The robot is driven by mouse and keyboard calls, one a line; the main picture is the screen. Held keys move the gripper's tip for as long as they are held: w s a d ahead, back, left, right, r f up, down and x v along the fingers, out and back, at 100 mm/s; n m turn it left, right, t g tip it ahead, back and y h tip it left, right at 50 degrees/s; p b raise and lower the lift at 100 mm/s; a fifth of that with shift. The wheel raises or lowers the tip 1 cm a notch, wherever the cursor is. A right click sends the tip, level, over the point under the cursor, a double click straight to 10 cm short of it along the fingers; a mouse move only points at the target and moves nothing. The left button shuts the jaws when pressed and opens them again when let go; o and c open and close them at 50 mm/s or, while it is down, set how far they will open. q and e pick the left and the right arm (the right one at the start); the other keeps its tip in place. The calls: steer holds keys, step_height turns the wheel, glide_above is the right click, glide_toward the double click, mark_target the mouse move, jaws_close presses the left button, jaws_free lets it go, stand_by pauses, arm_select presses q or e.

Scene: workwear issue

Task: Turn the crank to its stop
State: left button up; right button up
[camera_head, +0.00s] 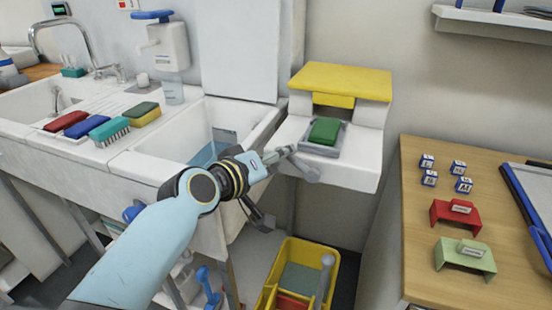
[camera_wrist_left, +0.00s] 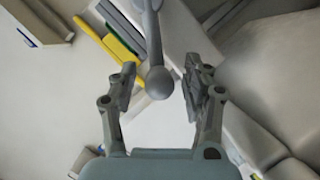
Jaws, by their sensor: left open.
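The crank (camera_head: 305,167) is a grey arm at the left front of a white unit (camera_head: 349,171) with a yellow top (camera_head: 341,81). In the left wrist view the crank's round grey knob (camera_wrist_left: 158,83) hangs at the end of a straight rod, between my two fingers. My left gripper (camera_wrist_left: 162,88) is open, with a gap on each side of the knob. In the head view my left gripper (camera_head: 281,186) reaches to the crank from the lower left and partly covers that area. My right gripper is not in view.
A green pad (camera_head: 325,130) lies in the unit's grey tray. A sink (camera_head: 160,150) with brushes stands at the left. A yellow bucket (camera_head: 328,255) is on the floor below. A wooden table (camera_head: 420,220) with small blocks and stands is at the right.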

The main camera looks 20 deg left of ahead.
arm_select(q)
steer(key=shift+c, duration=0.3)
jaws_close()
